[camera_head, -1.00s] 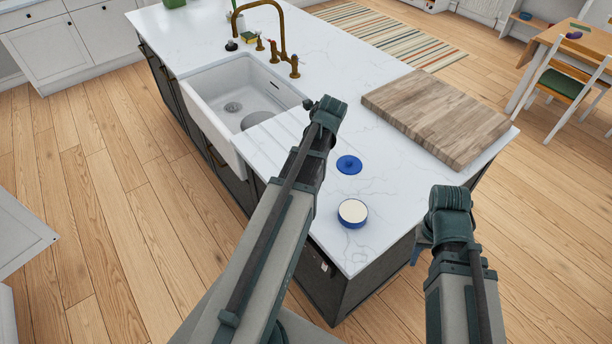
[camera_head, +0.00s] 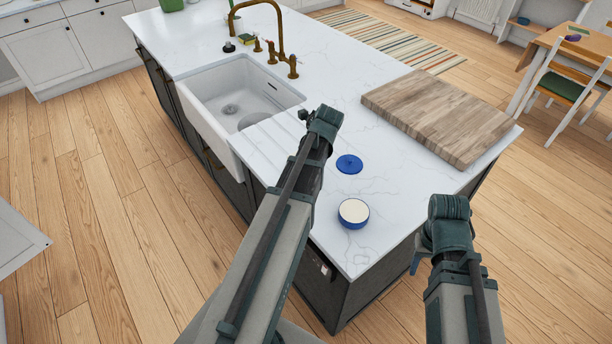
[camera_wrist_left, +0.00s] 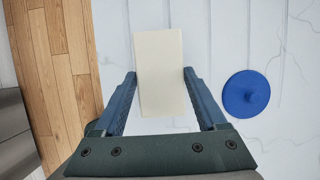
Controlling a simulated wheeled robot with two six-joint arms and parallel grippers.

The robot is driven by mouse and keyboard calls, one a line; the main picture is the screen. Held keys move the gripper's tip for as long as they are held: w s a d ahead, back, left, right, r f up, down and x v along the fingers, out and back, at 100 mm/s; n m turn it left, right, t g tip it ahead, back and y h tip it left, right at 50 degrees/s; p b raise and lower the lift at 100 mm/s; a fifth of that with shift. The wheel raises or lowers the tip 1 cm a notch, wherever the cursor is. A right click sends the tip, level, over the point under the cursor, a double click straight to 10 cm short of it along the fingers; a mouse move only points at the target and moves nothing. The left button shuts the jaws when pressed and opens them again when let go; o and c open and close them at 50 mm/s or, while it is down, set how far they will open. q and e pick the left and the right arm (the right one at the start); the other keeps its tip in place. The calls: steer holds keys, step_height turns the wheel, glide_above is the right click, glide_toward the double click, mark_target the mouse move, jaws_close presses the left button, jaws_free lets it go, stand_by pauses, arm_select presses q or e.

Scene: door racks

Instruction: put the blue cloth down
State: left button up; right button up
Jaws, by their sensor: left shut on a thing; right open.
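My left gripper (camera_wrist_left: 159,76) is shut on a pale cream, flat rectangular piece (camera_wrist_left: 160,60), perhaps a folded cloth, which sits between its two blue fingers above the white worktop. No blue cloth shows in these views. In the head view my left arm reaches over the worktop beside the sink, and its wrist hides the fingers and the held piece. Whether the piece touches the worktop I cannot tell. My right gripper (camera_head: 416,257) is open beyond the worktop's front right edge, with its fingers mostly hidden by its wrist.
A blue lid (camera_head: 349,164) lies on the worktop (camera_head: 390,190), right of the held piece in the wrist view (camera_wrist_left: 246,94). A wooden board (camera_head: 437,115) lies behind. The sink (camera_head: 235,95) is at left.

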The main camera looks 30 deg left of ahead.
arm_select(q)
step_height(320, 180, down, 5)
steer(key=b, duration=0.4)
steer(key=shift+b, duration=0.3)
steer(key=shift+r, duration=0.2)
steer(key=shift+c, duration=0.5)
steer(key=o, duration=1.2)
steer(key=shift+o, duration=0.2)
steer(key=shift+f, duration=0.2)
steer(key=p+v, duration=1.2)
steer(key=v, duration=0.1)
steer(key=shift+s+d+r, duration=0.2)
steer(key=shift+s+d, duration=0.1)
steer(key=shift+d, duration=0.25)
